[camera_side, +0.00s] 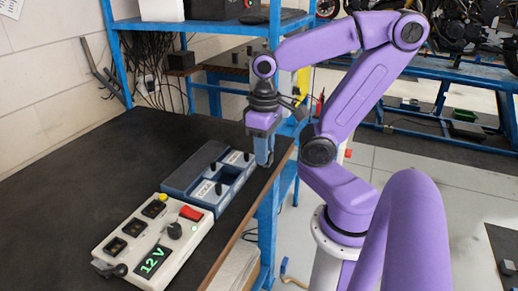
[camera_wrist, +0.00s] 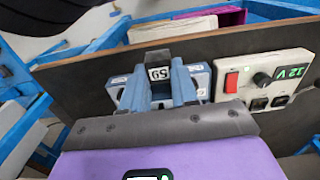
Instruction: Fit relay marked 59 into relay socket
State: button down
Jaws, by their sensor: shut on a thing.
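My gripper (camera_side: 263,157) is above the right edge of the dark bench, by the far right end of a blue-grey tray (camera_side: 178,181). In the wrist view my gripper (camera_wrist: 168,82) is shut on a dark relay (camera_wrist: 159,73) with a white label reading 59. The relay is mostly hidden between the fingers in the side view. A cream test box (camera_side: 130,226) stands at the near end of the bench, with several black sockets (camera_side: 134,228) on top. I cannot tell which one is the relay socket. The box shows at right in the wrist view (camera_wrist: 233,48).
The box carries a red switch (camera_side: 190,213), a black knob (camera_side: 174,231) and a lit 12 V display (camera_side: 153,261). Black knob-like pieces stand up from the tray. The bench top (camera_side: 70,190) is clear at left. A blue shelf frame (camera_side: 117,60) stands behind.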

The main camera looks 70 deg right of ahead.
jog(key=w+a+r, duration=0.2)
jog(key=w+a, duration=0.8)
jog(key=w, duration=0.2)
jog(key=w+a+f, duration=0.4)
jog(key=w+a, duration=0.6)
jog(key=a, duration=0.4)
jog(key=shift+w+d+f, duration=0.1)
jog(key=shift+f, duration=1.2)
jog(key=shift+w+d+f, duration=0.1)
jog(key=shift+f, duration=1.2)
jog(key=shift+f, duration=0.6)
jog(key=c, duration=0.8)
grip_release()
jog(key=shift+r, duration=0.1)
jog(key=shift+r, duration=3.4)
jog(key=shift+s, duration=0.15)
